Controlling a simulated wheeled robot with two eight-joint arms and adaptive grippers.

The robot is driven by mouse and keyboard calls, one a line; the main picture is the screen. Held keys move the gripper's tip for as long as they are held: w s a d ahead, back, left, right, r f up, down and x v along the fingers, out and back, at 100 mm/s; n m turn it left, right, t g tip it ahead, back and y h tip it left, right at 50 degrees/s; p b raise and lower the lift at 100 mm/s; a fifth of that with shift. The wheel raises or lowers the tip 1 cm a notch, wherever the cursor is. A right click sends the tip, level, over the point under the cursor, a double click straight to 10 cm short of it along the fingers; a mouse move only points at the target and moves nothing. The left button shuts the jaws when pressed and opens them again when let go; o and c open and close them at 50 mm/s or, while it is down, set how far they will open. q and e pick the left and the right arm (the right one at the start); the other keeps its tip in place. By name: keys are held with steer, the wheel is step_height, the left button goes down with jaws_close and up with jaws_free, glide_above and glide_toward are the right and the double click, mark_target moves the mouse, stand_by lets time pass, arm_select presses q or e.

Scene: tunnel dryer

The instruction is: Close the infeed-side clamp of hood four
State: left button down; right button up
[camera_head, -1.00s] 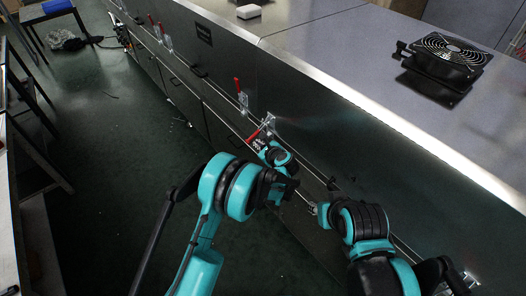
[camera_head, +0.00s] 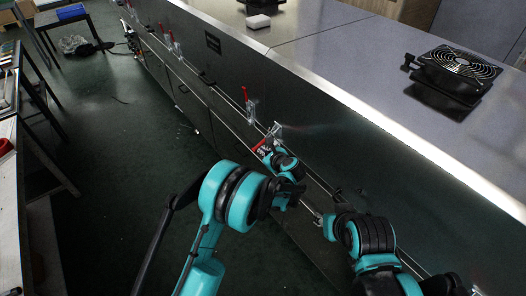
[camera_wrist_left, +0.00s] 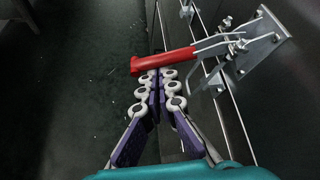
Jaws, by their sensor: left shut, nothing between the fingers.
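The clamp is a metal bracket (camera_head: 276,130) on the steel hood side, with a red handle (camera_head: 260,145) that sticks out from the panel. In the left wrist view the red handle (camera_wrist_left: 165,62) lies almost level, and its rods lead to the bracket (camera_wrist_left: 268,38). My left gripper (camera_wrist_left: 157,78) is shut and empty, its tips right at the underside of the handle; whether they touch it I cannot tell. In the head view my left gripper (camera_head: 266,152) is small beside the handle. My right arm is at lower right; its fingers are not clear.
A neighbouring clamp with an upright red handle (camera_head: 247,97) sits just farther along. More red-handled clamps (camera_head: 172,40) are farther back. A long rail runs along the panels. Floor (camera_head: 120,150) at left is clear.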

arm_select(q)
steer(key=shift+r, duration=0.1)
step_height(320, 180, up, 8)
steer(key=m+g+y+p, duration=0.2)
steer(key=m+y+p, duration=0.1)
steer(key=m+y, duration=0.1)
steer(key=shift+w+d+r+m+g, duration=0.15)
steer(key=shift+r+m+g, duration=0.1)
steer(key=shift+m+g, duration=0.15)
stand_by(0.3)
stand_by(0.7)
